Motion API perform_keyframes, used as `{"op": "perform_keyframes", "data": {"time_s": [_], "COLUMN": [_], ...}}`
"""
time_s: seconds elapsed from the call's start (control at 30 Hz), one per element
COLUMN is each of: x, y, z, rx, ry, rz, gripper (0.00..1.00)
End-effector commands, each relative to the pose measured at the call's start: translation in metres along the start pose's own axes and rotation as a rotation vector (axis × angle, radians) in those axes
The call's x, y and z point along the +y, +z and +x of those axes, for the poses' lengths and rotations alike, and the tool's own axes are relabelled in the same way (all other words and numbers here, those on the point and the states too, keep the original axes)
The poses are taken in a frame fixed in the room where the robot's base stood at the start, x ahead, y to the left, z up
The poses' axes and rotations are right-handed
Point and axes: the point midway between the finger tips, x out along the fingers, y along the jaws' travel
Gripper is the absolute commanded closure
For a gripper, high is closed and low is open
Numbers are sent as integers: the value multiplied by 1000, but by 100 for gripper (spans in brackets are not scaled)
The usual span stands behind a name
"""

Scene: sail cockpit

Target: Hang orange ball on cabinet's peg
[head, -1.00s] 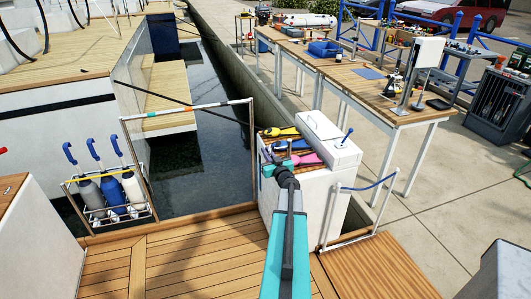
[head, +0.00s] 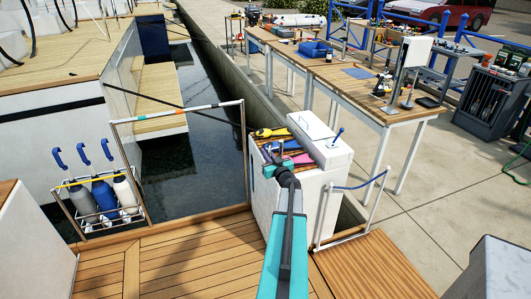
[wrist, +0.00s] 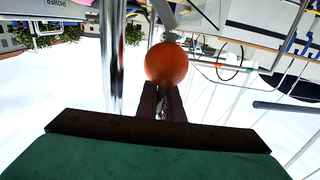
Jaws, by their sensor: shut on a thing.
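The orange ball (wrist: 166,63) is held between the dark fingers of my gripper (wrist: 163,98) in the wrist view. In the head view my gripper (head: 283,172) is in front of the white cabinet (head: 290,202), over its near left side, and the ball cannot be made out there. A short blue-tipped rod (head: 338,134) stands out at the right of the cabinet's white upper box (head: 318,141). I cannot tell whether it is the peg. My gripper is left of and below this rod in the picture.
Yellow, blue and pink tools (head: 270,132) lie on the cabinet's top. A rail with a blue rope (head: 362,186) stands right of it. A long wooden table (head: 370,98) is behind. The deck (head: 180,255) is clear.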

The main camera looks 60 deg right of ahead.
Motion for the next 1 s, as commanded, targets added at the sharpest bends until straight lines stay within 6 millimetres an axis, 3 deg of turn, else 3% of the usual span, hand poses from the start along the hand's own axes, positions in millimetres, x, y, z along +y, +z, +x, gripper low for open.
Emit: {"op": "perform_keyframes", "data": {"time_s": [0.93, 1.0], "x": [5, 5], "y": [5, 5], "z": [0, 0], "rx": [0, 0], "ry": [0, 0], "rz": [0, 0], "gripper": [100, 81]}}
